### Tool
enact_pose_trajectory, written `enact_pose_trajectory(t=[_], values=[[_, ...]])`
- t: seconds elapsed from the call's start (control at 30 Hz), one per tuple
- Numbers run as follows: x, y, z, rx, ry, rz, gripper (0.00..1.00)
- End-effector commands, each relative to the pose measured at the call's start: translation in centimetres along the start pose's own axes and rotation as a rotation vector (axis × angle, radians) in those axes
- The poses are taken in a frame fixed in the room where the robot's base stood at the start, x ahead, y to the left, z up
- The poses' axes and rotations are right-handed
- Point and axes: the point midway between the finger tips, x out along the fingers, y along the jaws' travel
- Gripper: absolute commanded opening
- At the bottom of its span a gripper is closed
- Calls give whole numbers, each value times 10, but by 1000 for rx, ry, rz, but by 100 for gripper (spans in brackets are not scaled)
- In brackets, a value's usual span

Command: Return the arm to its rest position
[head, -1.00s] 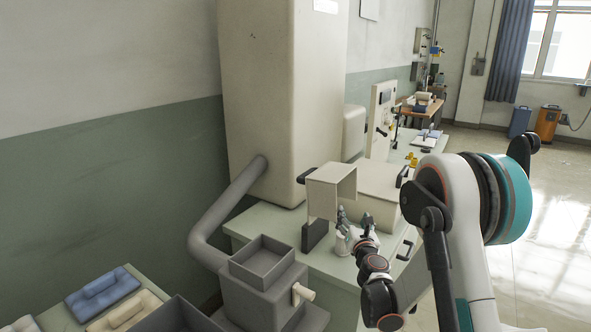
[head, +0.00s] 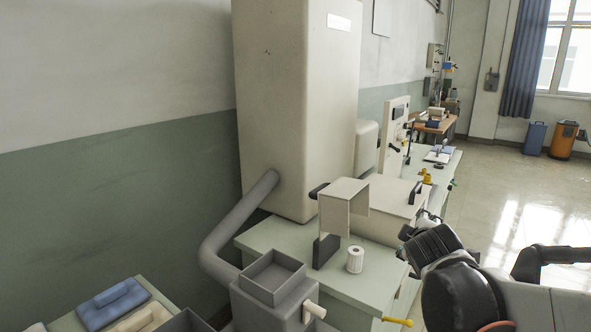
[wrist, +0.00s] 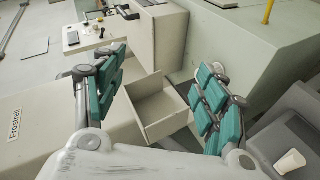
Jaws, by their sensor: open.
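My gripper (wrist: 165,72) is open in the wrist view, its two teal-padded fingers spread wide with nothing between them. An open beige box-like part (wrist: 160,108) of the machine shows beyond and below the gap. In the head view my arm (head: 458,290) fills the lower right, folded low beside the bench. There the fingers are mostly hidden behind the arm. A small white ribbed cylinder (head: 355,259) stands upright on the pale green bench (head: 335,284), apart from my arm.
A tall cream cabinet (head: 297,110) with a grey pipe (head: 232,228) stands behind the bench. A grey hopper (head: 272,277) with a square tray top is at lower centre. Folded blue cloth (head: 112,303) lies lower left. Open floor (head: 520,205) lies to the right.

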Motion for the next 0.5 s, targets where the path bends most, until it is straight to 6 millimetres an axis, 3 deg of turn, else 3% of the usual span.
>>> enact_pose_trajectory(t=[0.27,0.5], values=[[-82,-54,34,421,-80,-203,66],[-149,-115,56,751,-174,-383,66]])
